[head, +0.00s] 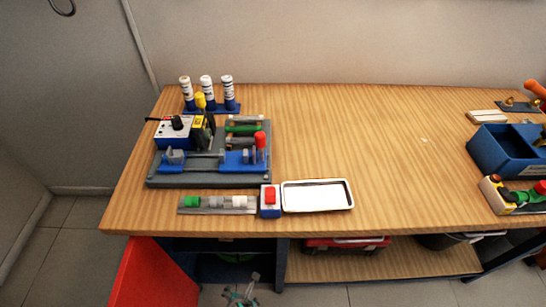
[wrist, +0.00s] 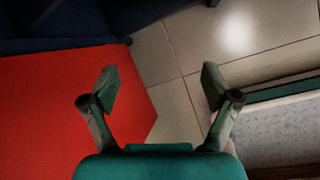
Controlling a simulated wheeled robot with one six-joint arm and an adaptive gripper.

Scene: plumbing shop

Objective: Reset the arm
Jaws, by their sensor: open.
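My gripper (wrist: 160,86) is open in the wrist view, with its two fingers wide apart and nothing between them. Bare floor tiles and the edge of a red panel show behind the fingers. In the head view my gripper (head: 242,289) is at the bottom edge, low in front of the workbench (head: 350,150) and below its top. It is partly cut off by the frame there.
A red panel (head: 150,275) stands left of my gripper. A lower shelf (head: 375,265) holds a red case (head: 345,244). On the bench are a grey fixture (head: 210,178), a white tray (head: 318,196) and a blue bin (head: 500,155). The bench middle is clear.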

